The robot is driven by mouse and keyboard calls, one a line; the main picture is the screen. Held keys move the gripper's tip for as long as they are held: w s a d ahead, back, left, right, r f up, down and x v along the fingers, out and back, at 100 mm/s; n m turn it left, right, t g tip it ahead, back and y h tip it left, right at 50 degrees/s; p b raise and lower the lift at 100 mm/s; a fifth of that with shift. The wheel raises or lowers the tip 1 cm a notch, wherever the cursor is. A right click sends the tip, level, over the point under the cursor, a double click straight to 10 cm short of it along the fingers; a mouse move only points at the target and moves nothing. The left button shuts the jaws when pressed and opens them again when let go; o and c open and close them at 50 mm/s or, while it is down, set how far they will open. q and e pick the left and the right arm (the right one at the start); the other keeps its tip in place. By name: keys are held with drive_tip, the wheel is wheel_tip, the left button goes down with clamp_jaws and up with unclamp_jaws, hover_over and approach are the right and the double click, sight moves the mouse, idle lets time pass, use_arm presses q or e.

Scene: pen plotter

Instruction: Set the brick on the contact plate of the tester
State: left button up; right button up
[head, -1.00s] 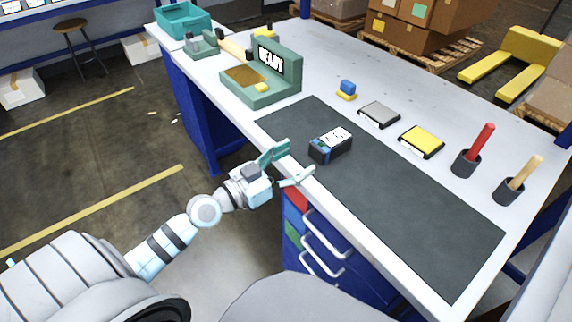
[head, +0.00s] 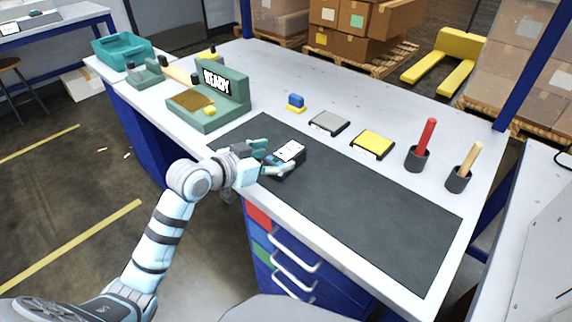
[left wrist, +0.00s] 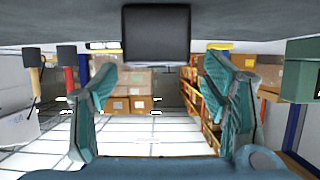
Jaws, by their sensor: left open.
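The brick (head: 288,158), a black block with a white label and some blue, lies on the dark mat near the table's front edge. My left gripper (head: 278,158) is open at the brick's near left end, a finger on either side of that end. In the left wrist view, which looks upside down, the brick (left wrist: 156,33) appears as a dark block between the spread fingers. I cannot tell whether they touch it. The green tester (head: 232,88) has a READY display and stands behind and left. My right gripper is not in view.
A blue and yellow piece (head: 295,103), a grey pad (head: 328,123) and a yellow pad (head: 372,144) sit behind the mat (head: 375,225). Cups with a red stick (head: 418,158) and a wooden stick (head: 459,180) stand right. The mat's right part is clear.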

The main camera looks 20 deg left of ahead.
sight(279, 158)
use_arm(q)
drive_tip(key=b+x, duration=0.1)
drive_tip(key=x, duration=0.1)
drive_tip(key=b+x, duration=0.1)
drive_tip(key=x, duration=0.2)
drive_tip(key=shift+s+d+f, duration=0.15)
drive_tip(key=shift+d+f, duration=0.05)
drive_tip(key=shift+f, duration=0.25)
drive_tip(key=shift+r, duration=0.1)
drive_tip(key=c, duration=1.4)
clamp_jaws()
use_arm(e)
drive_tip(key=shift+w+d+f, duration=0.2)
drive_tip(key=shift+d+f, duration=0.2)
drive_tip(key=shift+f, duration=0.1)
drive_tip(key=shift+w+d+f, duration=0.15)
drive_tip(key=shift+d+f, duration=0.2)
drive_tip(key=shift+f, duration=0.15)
